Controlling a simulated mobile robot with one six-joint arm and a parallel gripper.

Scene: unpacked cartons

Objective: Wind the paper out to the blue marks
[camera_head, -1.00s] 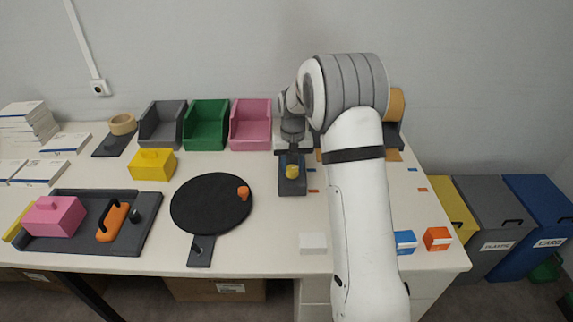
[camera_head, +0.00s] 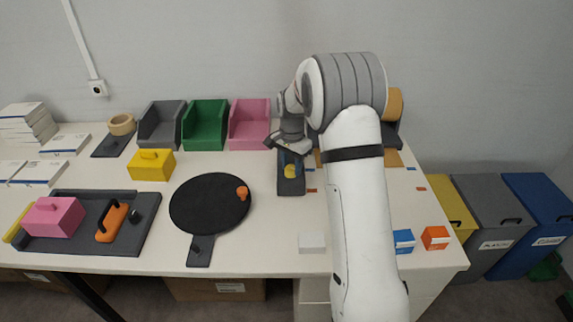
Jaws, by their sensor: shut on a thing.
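A roll of brown paper (camera_head: 396,103) sits in a dark stand at the back right of the table, mostly behind my arm. Its brown sheet (camera_head: 393,158) lies flat in front, showing on both sides of my arm. Small orange-red marks (camera_head: 420,189) lie on the table farther forward. My gripper (camera_head: 289,148) is tilted at the left of the roll, above a dark block with a yellow knob. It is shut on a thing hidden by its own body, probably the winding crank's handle.
The dark block (camera_head: 291,186) stands just in front of my gripper. A pink bin (camera_head: 250,125) is close on its left. A black turntable (camera_head: 205,210) lies front left. A white box (camera_head: 312,242), a blue box (camera_head: 403,240) and an orange box (camera_head: 436,238) stand near the front edge.

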